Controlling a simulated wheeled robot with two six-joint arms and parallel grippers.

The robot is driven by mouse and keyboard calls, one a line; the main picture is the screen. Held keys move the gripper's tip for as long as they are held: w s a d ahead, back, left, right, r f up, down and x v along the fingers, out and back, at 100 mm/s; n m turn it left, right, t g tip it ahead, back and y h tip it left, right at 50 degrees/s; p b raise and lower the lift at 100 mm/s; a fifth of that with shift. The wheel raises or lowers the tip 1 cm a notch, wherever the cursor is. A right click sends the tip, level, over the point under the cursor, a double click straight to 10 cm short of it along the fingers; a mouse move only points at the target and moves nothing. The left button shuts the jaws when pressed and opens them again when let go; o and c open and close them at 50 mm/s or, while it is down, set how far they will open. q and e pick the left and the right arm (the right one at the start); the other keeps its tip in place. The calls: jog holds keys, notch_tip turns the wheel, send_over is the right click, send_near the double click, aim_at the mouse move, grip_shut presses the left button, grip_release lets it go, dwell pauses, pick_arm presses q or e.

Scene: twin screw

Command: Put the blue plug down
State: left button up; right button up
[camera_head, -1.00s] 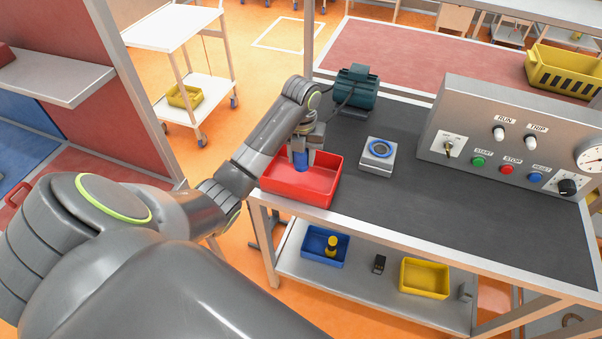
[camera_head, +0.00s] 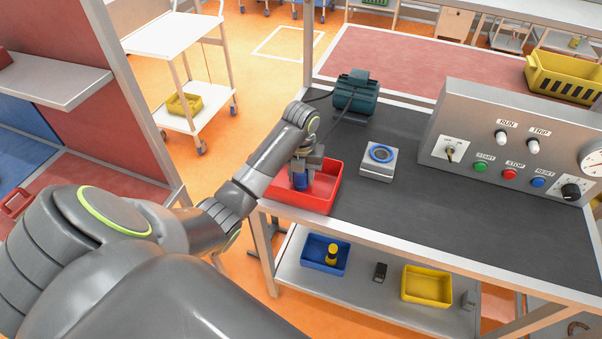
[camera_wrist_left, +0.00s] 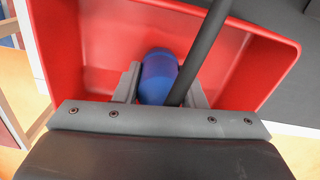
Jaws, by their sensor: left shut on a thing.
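The blue plug (camera_head: 301,182) is between the fingers of my left gripper (camera_head: 303,176), down inside the red tray (camera_head: 325,203). In the left wrist view the plug (camera_wrist_left: 158,75) sits between the two grey fingers (camera_wrist_left: 160,90), over the tray's floor, with the tray wall (camera_wrist_left: 270,62) around it. My left gripper is shut on the plug. I cannot tell whether the plug touches the tray floor. A dark cable or rod crosses close beside the plug in the wrist view. My right gripper is not in view.
A grey block with a blue ring (camera_head: 380,160) stands right of the tray. A dark green motor (camera_head: 356,92) is behind it. The control panel (camera_head: 500,150) stands at the right. The dark bench top (camera_head: 440,215) in front is clear. A lower shelf holds blue and yellow bins (camera_head: 427,286).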

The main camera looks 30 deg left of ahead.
pick_arm(q)
jog(key=shift+f, duration=0.3)
jog(key=o, duration=1.2)
jog(key=shift+c, duration=0.2)
notch_tip(320, 180, up, 5)
jog(key=shift+r+p, duration=0.1)
jog(key=shift+p, duration=0.35)
notch_tip(320, 180, up, 6)
jog(key=p, duration=0.6)
jog(key=shift+r, duration=0.15)
jog(key=shift+r+p, duration=0.9)
jog(key=shift+p, duration=0.1)
jog(key=shift+f, duration=0.1)
